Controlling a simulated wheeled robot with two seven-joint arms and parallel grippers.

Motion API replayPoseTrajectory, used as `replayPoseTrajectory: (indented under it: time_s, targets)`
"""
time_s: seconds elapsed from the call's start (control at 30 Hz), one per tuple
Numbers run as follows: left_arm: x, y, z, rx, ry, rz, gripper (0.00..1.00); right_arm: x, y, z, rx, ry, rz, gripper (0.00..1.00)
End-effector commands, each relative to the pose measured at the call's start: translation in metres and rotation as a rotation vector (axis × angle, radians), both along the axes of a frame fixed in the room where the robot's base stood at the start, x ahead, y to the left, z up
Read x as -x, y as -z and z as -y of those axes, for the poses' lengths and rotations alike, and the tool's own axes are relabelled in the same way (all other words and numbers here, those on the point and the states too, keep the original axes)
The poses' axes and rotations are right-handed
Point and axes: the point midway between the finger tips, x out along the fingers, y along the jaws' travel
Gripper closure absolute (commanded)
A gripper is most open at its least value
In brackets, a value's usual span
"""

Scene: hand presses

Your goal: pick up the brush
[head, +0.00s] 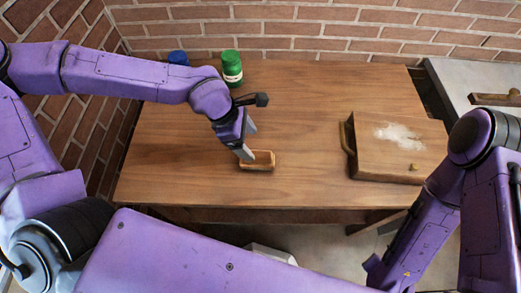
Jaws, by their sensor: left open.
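The brush (262,161) is a small brown block with a lighter rim, lying on the wooden table (290,100) left of its middle, near the front edge. My left gripper (246,144) reaches down from the left, with its fingers open and pointing down at the brush's upper left part. The fingers overlap the brush in the picture. I cannot tell whether they touch it. My right arm shows at the right, but its gripper is not visible.
A wooden box-like press (370,155) with a handle, a small knob and a white powdery patch stands on the table's right. A green jar (231,68) and a blue-topped one (178,58) stand at the back left. A brick wall (300,30) closes the back. The table's middle is clear.

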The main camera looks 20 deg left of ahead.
Motion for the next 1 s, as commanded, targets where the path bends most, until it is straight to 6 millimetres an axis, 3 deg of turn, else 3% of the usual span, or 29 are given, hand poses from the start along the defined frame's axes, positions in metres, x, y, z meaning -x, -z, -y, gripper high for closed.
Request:
replayPoseTrajectory:
  time_s: [0.1, 0.27, 0.5, 0.77, 0.8, 0.97, 1.0]
  targets:
    - [-0.001, 0.022, 0.008, -0.003, 0.003, -0.004, 0.23, 0.001, 0.001, 0.0, 0.0, 0.0, -0.001, 0.57]
    - [-0.001, 0.039, 0.016, -0.004, 0.005, -0.005, 0.23, 0.001, 0.001, 0.0, 0.0, 0.0, -0.001, 0.57]
    - [-0.001, 0.077, 0.031, -0.003, 0.004, -0.003, 0.23, 0.0, 0.0, 0.0, 0.0, 0.0, -0.001, 0.57]
    - [-0.003, 0.082, 0.033, -0.002, 0.002, -0.001, 0.23, 0.001, 0.0, 0.0, 0.0, 0.0, -0.001, 0.57]
    - [-0.003, 0.082, 0.033, -0.002, 0.002, -0.001, 0.3, 0.001, 0.0, 0.0, 0.0, 0.0, -0.001, 0.57]
    - [-0.003, 0.082, 0.033, -0.002, 0.003, -0.002, 0.82, 0.0, 0.0, 0.0, 0.0, 0.0, -0.001, 0.57]
    - [-0.003, 0.082, 0.033, -0.002, 0.003, -0.002, 0.83, 0.0, 0.0, 0.0, 0.0, 0.0, -0.001, 0.57]
